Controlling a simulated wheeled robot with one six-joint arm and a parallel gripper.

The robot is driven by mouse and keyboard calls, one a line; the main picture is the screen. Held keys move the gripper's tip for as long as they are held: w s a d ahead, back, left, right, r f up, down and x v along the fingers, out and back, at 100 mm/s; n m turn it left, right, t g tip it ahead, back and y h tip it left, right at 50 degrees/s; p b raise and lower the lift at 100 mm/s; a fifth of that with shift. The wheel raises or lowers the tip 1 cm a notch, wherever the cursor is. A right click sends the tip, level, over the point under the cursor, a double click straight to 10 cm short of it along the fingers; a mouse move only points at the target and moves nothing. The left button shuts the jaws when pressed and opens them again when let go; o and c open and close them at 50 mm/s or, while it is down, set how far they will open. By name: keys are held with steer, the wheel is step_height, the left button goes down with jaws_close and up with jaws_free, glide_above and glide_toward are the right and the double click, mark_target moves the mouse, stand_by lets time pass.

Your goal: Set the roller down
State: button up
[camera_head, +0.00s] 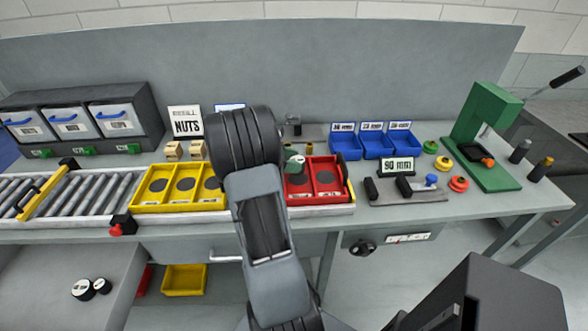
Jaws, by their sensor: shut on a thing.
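My arm (262,215) reaches up over the bench, and its dark wrist end hides my gripper and whatever is at it. I cannot make out a roller in a grip. A small green and pale piece (295,163) shows just right of the arm, at the back of the red carrier (348,196); I cannot tell what it is. The red carrier has compartments with dark round pads. A yellow carrier (137,200) with similar pads stands left of the arm, partly covered by it.
A roller conveyor (95,193) lies at left, with lidded bins (118,121) behind. Blue bins (376,147), a 90 sign (396,165), red (459,184) and green (430,147) round pieces and a green press (484,130) stand at right. Black-and-white discs (82,290) lie lower left.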

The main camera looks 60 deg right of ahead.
steer(key=shift+s+d+f, duration=0.1)
steer(key=shift+d+f, duration=0.15)
steer(key=shift+f, duration=0.1)
steer(key=shift+d+f, duration=0.1)
steer(key=shift+f, duration=1.45)
steer(key=shift+f, duration=0.1)
steer(key=shift+f, duration=0.15)
steer(key=o, duration=1)
